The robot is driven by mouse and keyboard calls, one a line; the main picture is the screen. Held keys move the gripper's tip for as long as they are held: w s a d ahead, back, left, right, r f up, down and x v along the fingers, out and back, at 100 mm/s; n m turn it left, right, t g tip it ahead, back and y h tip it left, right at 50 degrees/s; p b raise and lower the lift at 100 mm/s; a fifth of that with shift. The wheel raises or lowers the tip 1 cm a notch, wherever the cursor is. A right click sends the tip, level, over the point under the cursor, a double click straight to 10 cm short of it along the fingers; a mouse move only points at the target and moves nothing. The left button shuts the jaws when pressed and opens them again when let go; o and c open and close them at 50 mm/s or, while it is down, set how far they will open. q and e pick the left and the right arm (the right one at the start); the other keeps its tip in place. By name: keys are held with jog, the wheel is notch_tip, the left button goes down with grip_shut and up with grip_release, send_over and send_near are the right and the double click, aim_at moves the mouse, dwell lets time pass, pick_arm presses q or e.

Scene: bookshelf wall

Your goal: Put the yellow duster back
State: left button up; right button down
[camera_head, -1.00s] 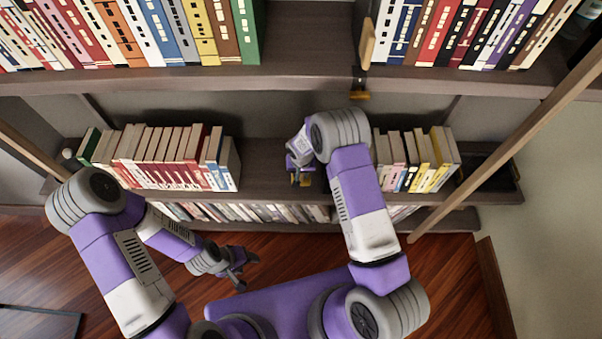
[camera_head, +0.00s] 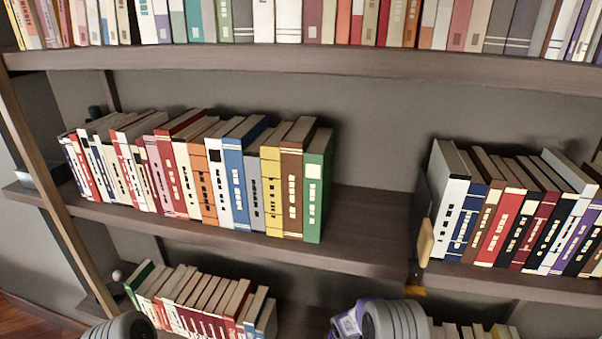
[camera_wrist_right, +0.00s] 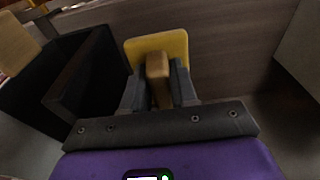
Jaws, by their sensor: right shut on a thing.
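In the right wrist view my right gripper (camera_wrist_right: 158,90) is shut on the tan handle of the yellow duster (camera_wrist_right: 157,43). The duster's flat yellow head shows just beyond the fingertips, in front of a brown shelf surface. In the head view my right wrist shows at the bottom edge, below the middle shelf. My left gripper is in neither current view; only a grey joint of my left arm shows at the bottom left.
The middle shelf (camera_head: 365,225) has a bare gap between two book rows. A dark box-like object (camera_wrist_right: 75,75) is left in the wrist view.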

pick_arm(q)
notch_tip(320, 180, up, 4)
jog(key=p, duration=0.4)
jog(key=shift+r, duration=0.25)
pick_arm(e)
jog(key=s+d+r+n, duration=0.1)
jog(key=s+r, duration=0.5)
jog(key=r, duration=0.4)
jog(key=s+d+r+n, duration=0.1)
jog(key=s+r+n, duration=0.1)
jog(key=s+r, duration=0.4)
notch_tip(320, 180, up, 5)
jog(key=shift+s+f, duration=0.1)
jog(key=shift+s, duration=0.15)
pick_arm(q)
jog(key=shift+c, duration=0.5)
pick_arm(e)
jog(key=shift+d, duration=0.1)
